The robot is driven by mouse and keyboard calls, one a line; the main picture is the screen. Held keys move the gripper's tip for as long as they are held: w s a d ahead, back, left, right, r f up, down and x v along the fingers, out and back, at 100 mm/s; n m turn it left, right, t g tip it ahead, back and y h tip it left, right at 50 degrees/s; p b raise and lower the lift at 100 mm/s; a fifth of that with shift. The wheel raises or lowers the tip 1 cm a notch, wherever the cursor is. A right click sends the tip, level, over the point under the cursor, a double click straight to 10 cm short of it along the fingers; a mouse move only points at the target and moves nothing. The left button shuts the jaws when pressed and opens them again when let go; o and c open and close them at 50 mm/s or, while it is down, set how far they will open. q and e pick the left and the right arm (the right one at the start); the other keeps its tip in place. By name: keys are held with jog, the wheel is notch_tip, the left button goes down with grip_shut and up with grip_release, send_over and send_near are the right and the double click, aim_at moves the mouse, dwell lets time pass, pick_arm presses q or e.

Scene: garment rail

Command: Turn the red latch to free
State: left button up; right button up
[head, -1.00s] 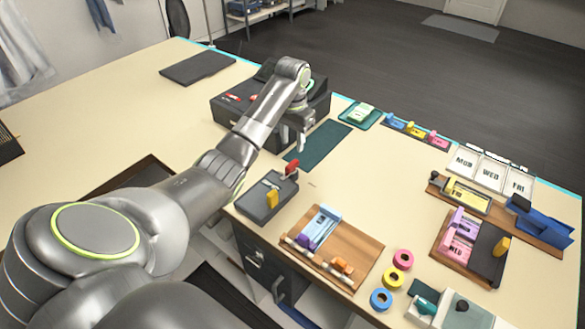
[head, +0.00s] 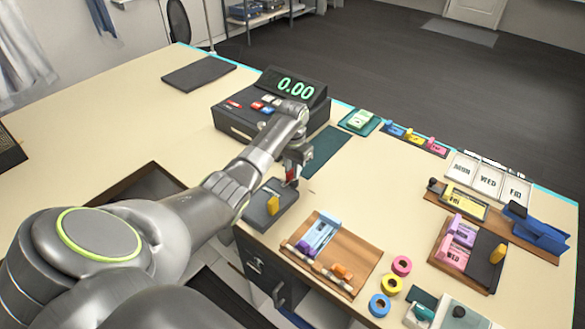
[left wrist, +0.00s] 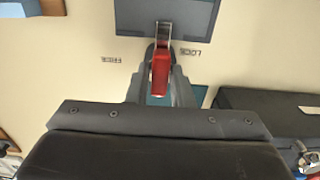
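The red latch (left wrist: 160,72) shows in the left wrist view at the edge of a dark grey plate (left wrist: 195,20), with a metal piece at its far end. It also shows in the head view, small and partly covered (head: 291,174), by the dark block (head: 258,213) with a yellow tab (head: 272,205). My left gripper (left wrist: 160,80) has its two fingers on either side of the latch, apart, with teal showing between them. I cannot tell whether they touch it. Small labels (left wrist: 111,59) (left wrist: 190,52) flank the latch, too small to read. My right gripper is out of view.
A cash register (head: 270,105) reading 0.00 stands behind my left arm. A green mat (head: 325,148) lies right of the gripper. A wooden tray (head: 345,262), tape rolls (head: 392,284) and a pink-and-purple card holder (head: 458,245) stand to the right.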

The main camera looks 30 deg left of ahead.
pick_arm(q)
grip_shut()
jog(key=shift+r, duration=0.1)
jog(key=n+p, duration=0.3)
jog(key=shift+r+p, duration=0.2)
jog(key=shift+p, duration=0.1)
jog(key=n+p, duration=0.2)
jog(key=n, duration=0.1)
jog(key=shift+n, duration=0.3)
jog(key=shift+f+n+p, duration=0.15)
jog(key=shift+n+p, duration=0.35)
jog(key=shift+n, duration=0.5)
jog(key=n, duration=0.2)
jog(key=shift+w+n, duration=0.1)
jog(key=shift+n, duration=0.2)
jog(key=n, duration=0.6)
jog(key=shift+n, duration=0.6)
